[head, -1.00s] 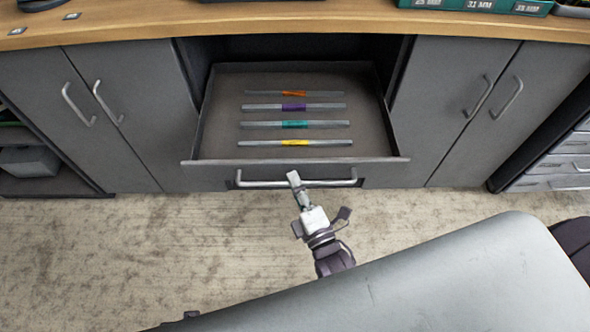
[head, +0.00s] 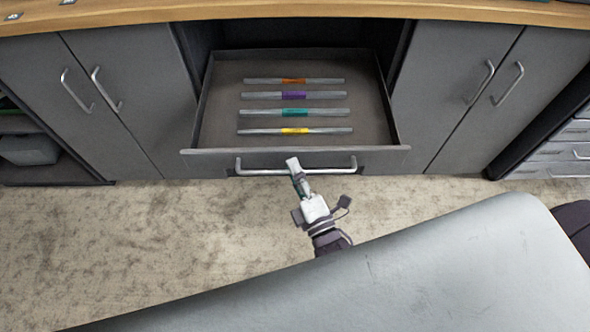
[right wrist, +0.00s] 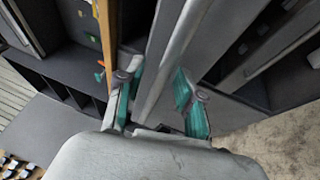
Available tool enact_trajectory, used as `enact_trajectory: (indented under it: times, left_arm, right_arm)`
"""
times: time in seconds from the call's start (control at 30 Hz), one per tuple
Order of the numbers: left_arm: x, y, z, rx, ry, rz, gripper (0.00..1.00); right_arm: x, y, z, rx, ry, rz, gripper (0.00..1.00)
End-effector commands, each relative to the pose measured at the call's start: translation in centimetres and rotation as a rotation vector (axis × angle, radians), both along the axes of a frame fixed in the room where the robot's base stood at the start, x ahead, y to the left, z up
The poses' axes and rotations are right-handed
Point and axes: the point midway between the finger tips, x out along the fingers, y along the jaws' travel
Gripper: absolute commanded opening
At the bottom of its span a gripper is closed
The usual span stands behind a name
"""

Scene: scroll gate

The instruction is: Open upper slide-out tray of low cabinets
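The upper slide-out tray (head: 225,110) of the low cabinets is pulled out, showing its inside in the head view. Its front has a silver bar handle (head: 255,172). My right gripper (head: 294,165) is at the middle of this handle, its fingertips overlapping the bar in the picture. In the right wrist view the two fingers with teal pads (right wrist: 158,98) stand apart, with a long grey bar-like surface between them. I see a gap beside the pads and no firm grip. My left gripper is in neither view.
Several labelled rods, one with a yellow band (head: 294,131), lie in the tray. Closed grey doors flank it, left (head: 120,60) and right (head: 455,60). A wooden worktop (head: 300,10) runs above. Open floor (head: 130,230) lies in front.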

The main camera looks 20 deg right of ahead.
Motion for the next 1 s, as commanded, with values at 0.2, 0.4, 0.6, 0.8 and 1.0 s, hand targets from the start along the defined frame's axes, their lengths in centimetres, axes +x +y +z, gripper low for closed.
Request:
enact_trajectory:
  times: [0.2,0.4,0.6,0.8,1.0]
  left_arm:
    - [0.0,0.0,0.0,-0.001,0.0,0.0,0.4]
    - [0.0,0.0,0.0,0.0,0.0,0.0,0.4]
    - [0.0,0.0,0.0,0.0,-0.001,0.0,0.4]
    - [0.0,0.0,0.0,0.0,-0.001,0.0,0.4]
    - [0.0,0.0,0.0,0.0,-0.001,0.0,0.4]
  right_arm:
    - [-2.5,-0.3,-0.6,-0.002,0.005,-0.001,0.37]
    - [-6.8,-0.8,-1.4,0.0,0.007,0.0,0.37]
    - [-10.2,-1.2,-2.0,0.0,0.004,0.0,0.37]
    - [-11.6,-1.4,-2.2,0.0,0.003,0.0,0.37]
    - [-11.7,-1.4,-2.2,0.0,0.001,0.0,0.37]
